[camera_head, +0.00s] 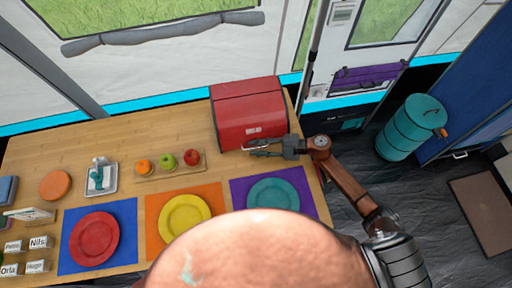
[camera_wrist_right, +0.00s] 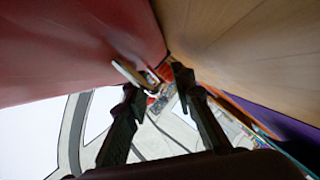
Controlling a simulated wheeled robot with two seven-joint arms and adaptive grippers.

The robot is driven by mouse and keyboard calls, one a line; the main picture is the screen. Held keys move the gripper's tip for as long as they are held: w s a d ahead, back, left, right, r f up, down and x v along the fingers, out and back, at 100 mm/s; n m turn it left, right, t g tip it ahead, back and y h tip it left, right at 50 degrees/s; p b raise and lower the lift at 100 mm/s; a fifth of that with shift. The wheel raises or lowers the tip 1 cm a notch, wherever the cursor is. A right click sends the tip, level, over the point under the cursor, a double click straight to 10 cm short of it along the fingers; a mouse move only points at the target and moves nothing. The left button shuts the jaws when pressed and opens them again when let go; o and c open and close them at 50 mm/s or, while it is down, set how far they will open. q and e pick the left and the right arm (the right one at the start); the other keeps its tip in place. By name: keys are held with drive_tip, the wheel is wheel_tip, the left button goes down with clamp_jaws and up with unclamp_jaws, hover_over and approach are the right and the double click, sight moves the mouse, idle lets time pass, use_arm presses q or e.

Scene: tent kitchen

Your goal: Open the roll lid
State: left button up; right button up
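The red bread box (camera_head: 249,100) with the roll lid stands at the back right of the wooden table. Its lid looks closed in the head view. A small pale piece, perhaps a handle or label (camera_head: 253,131), shows low on its front. My right gripper (camera_head: 252,149) is at the foot of the box front, its fingers pointing left along it. In the right wrist view the two fingers (camera_wrist_right: 157,84) are apart, with the red front (camera_wrist_right: 70,45) at upper left. A pale bar (camera_wrist_right: 128,73) shows near the fingertips; contact cannot be told. My left gripper is not in view.
A wooden board (camera_head: 171,166) with several fruits lies left of the box. A teal plate (camera_head: 272,194) on a purple mat (camera_head: 239,188) lies just in front of my right gripper. A yellow plate (camera_head: 185,214) and a red plate (camera_head: 94,239) are further left. A teal barrel (camera_head: 405,130) stands beyond the table.

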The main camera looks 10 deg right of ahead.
drive_tip(key=shift+c, duration=0.6)
clamp_jaws()
